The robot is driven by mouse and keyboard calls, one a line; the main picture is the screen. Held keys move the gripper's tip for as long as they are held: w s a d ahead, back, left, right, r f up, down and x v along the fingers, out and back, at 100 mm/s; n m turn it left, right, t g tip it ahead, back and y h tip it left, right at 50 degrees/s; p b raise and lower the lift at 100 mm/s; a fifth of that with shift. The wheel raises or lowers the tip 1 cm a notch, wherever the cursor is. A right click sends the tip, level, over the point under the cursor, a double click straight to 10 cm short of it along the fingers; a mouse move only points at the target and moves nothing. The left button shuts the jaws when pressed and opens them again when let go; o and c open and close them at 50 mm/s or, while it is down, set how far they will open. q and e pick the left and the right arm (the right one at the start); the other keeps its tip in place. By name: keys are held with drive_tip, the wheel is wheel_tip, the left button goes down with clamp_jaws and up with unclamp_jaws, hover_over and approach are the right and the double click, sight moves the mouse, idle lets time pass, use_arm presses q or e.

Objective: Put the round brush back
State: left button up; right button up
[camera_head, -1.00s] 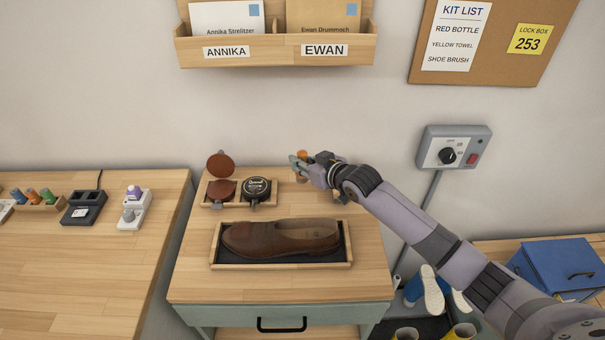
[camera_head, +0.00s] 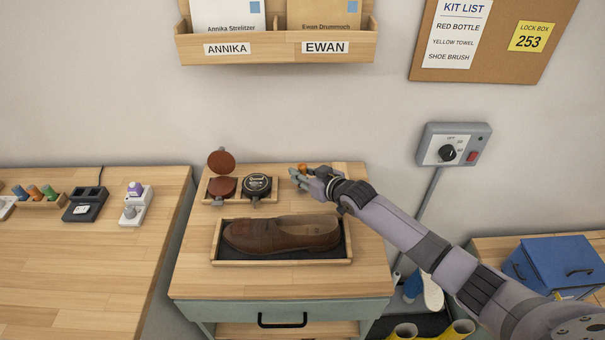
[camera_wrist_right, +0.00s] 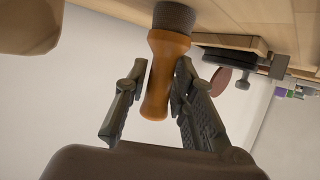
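The round brush has an orange-brown handle (camera_wrist_right: 163,75) and a dark round head (camera_wrist_right: 175,16). In the head view only its orange handle end (camera_head: 303,167) shows, at the back of the small table, right of the polish tray. My right gripper (camera_head: 297,175) has its fingers on either side of the handle, and they look closed on it. The brush is upright, head down, close to the tabletop. I cannot tell whether the head touches the wood. The right gripper also shows in the wrist view (camera_wrist_right: 162,68). My left gripper is in neither view.
The wooden polish tray (camera_head: 231,201) holds an open brown tin (camera_head: 222,187) and a black tin (camera_head: 257,185). A brown shoe (camera_head: 283,234) lies in a tray in front. The tabletop (camera_head: 370,250) is clear to the right of the shoe tray. The wall is close behind.

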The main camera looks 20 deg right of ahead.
drive_tip(key=shift+o, duration=1.4)
drive_tip(key=shift+r, duration=0.2)
drive_tip(key=b+v, duration=0.1)
drive_tip(key=v, duration=1.1)
